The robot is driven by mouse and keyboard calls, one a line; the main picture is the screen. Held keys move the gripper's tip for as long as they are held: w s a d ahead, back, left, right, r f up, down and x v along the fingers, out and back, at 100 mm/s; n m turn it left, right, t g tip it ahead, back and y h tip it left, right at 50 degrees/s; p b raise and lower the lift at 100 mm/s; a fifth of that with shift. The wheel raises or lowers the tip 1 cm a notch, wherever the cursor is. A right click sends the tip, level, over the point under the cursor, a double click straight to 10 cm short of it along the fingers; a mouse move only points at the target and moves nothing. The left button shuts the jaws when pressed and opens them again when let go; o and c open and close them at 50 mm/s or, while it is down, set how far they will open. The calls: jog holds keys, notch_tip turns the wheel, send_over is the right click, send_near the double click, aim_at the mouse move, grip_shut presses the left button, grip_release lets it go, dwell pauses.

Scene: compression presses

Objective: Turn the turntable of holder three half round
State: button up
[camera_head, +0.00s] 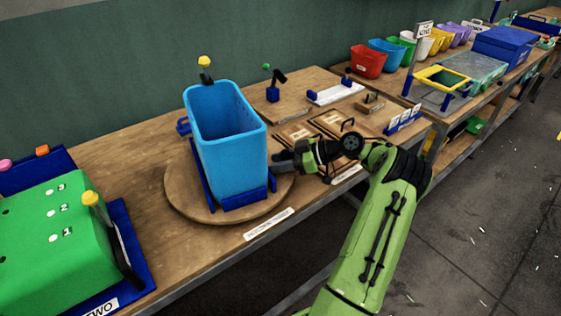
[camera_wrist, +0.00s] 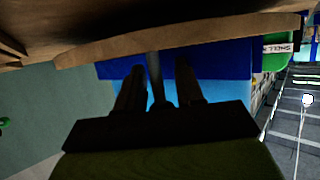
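The round wooden turntable (camera_head: 182,193) lies on the bench near the picture's middle. It also shows as a wooden edge across the top of the wrist view (camera_wrist: 190,38). A tall light-blue bin (camera_head: 232,165) stands upright on it in a dark-blue holder frame (camera_head: 245,200). My gripper (camera_head: 280,162) is at the right side of the bin, by the turntable's rim. In the wrist view its two dark fingers (camera_wrist: 158,78) are apart, with a thin grey post (camera_wrist: 154,72) between them. I cannot tell whether they touch the post.
A green box with numbered spots (camera_head: 50,240) stands in a blue frame at the left. Wooden boards and a white tray (camera_head: 335,93) lie behind my gripper. Coloured bins (camera_head: 368,62) stand on a further bench.

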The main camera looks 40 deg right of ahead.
jog(key=p+v, duration=0.6)
jog(key=v, duration=0.9)
jog(key=shift+s+d+r+p, duration=0.2)
jog(key=shift+s+p, duration=0.1)
jog(key=shift+p, duration=0.1)
jog(key=shift+c, duration=0.3)
